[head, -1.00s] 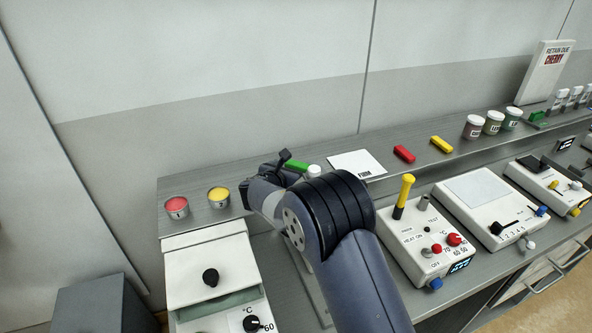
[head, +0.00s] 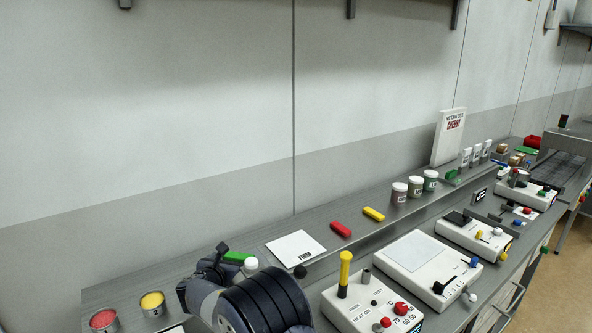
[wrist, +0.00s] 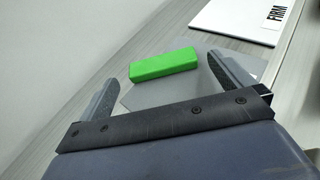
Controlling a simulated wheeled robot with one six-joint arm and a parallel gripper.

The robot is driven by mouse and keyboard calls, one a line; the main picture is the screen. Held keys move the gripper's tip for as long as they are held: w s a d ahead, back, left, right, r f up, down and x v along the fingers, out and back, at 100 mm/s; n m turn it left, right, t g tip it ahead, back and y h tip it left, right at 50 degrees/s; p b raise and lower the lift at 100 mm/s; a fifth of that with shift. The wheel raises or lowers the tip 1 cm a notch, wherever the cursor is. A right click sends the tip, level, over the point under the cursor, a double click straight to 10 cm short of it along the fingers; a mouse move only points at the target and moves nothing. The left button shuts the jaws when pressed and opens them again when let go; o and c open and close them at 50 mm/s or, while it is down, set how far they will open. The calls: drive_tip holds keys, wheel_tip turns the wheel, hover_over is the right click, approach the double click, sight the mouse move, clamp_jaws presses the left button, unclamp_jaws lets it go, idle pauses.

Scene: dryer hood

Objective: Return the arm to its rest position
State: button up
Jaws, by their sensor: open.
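My arm shows at the bottom of the head view, bent over the bench, with its dark grey and black links in front of the front ledge. My gripper (head: 203,268) is at the back shelf, beside a green block (head: 238,257). In the wrist view my gripper (wrist: 162,75) has its two fingers spread wide. The green block (wrist: 164,65) lies beyond and between the fingertips in that picture, on a grey plate. I see nothing held.
A white FIRM card (head: 295,246), a red block (head: 341,229) and a yellow block (head: 373,214) lie right along the shelf. Red (head: 103,320) and yellow (head: 153,304) pots stand left. A control box with a tall yellow handle (head: 345,268) stands close right of my arm.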

sight(237, 258)
drive_tip(key=x, duration=0.4)
drive_tip(key=shift+f, duration=0.35)
drive_tip(key=shift+s+r, duration=0.1)
drive_tip(key=shift+r, duration=2.2)
